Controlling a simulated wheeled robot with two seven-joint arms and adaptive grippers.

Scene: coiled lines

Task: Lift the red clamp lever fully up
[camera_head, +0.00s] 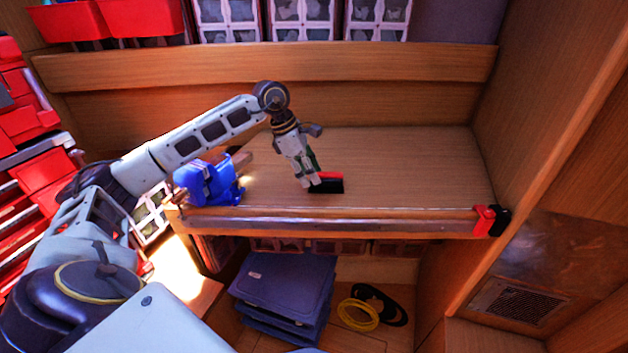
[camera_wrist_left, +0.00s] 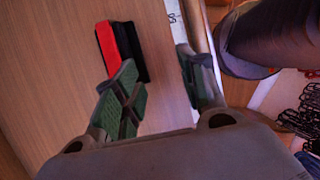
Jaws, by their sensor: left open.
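A red lever-like part (camera_head: 483,219) sits beside a black part at the right end of the bench's front edge, and it looks like the red clamp lever. My left gripper (camera_head: 312,180) is well to its left, pointing down over the bench top. It is open, with its green-padded fingers (camera_wrist_left: 165,85) apart and nothing between them. A red and black block (camera_head: 328,184) lies on the bench close to the fingertips. The block also shows in the left wrist view (camera_wrist_left: 108,45), just beyond one finger. I cannot tell whether they touch. My right gripper is not in view.
A blue vise-like object (camera_head: 208,182) stands at the bench's left end. The wooden bench top (camera_head: 420,165) is clear between the block and the right wall. Below are blue stacked boxes (camera_head: 285,285) and yellow and black coils (camera_head: 357,314). Red bins (camera_head: 140,17) stand above left.

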